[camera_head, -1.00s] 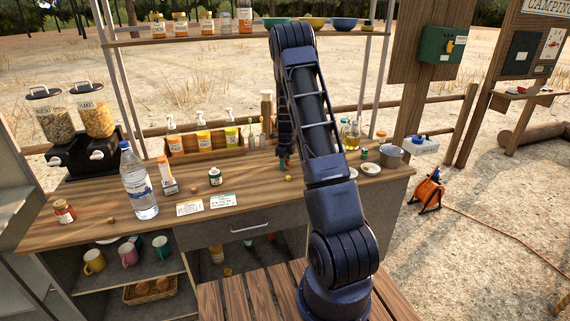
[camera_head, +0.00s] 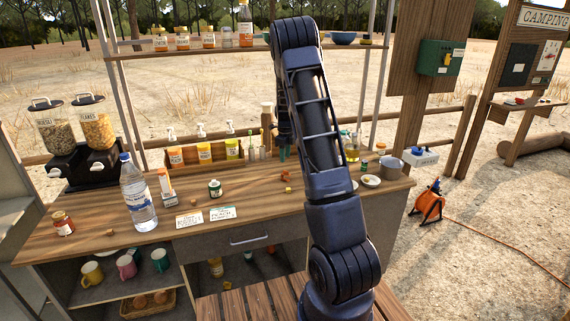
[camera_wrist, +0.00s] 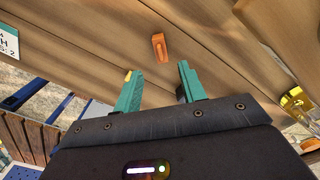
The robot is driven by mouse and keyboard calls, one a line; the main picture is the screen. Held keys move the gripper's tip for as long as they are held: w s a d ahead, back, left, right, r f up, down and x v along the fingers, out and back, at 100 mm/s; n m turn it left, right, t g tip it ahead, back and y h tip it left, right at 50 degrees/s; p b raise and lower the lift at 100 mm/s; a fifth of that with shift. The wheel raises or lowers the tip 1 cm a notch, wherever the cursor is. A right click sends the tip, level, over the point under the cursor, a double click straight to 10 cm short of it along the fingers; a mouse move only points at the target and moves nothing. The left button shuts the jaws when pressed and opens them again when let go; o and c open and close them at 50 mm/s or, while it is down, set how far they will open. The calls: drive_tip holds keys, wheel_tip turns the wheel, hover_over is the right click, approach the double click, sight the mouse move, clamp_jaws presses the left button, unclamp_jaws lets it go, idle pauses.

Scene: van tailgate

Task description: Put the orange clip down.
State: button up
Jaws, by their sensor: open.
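The orange clip (camera_wrist: 159,46) lies on the wooden counter in the wrist view, beyond and between my fingertips and apart from them. In the head view it is a small orange piece (camera_head: 285,176) on the counter, just below my gripper (camera_head: 283,154). In the wrist view my gripper (camera_wrist: 161,70) has its two teal fingers spread with nothing between them. Much of the gripper's upper part is hidden by the arm in the head view.
A small yellow piece (camera_head: 289,189) lies near the clip. A bottle rack (camera_head: 205,153) is behind. A pot (camera_head: 389,166) stands at right.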

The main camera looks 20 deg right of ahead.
drive_tip(key=s+a+r+n+t, duration=0.1)
drive_tip(key=s+a+r+n, duration=0.2)
drive_tip(key=s+r+n, duration=0.5)
drive_tip(key=s+a+r+n+t, duration=0.15)
drive_tip(key=s+r+n, duration=0.25)
drive_tip(key=s+r, duration=0.8)
drive_tip(key=s+a+r+n+t, duration=0.1)
drive_tip(key=s+a+r+n, duration=0.1)
drive_tip(key=s+n, duration=0.5)
drive_tip(key=s+a+r+n+t, duration=0.1)
drive_tip(key=s+n, duration=0.7)
drive_tip(key=s, duration=1)
drive_tip(key=shift+s+a+r, duration=0.4)
drive_tip(key=shift+a+r, duration=0.05)
drive_tip(key=shift+a, duration=0.2)
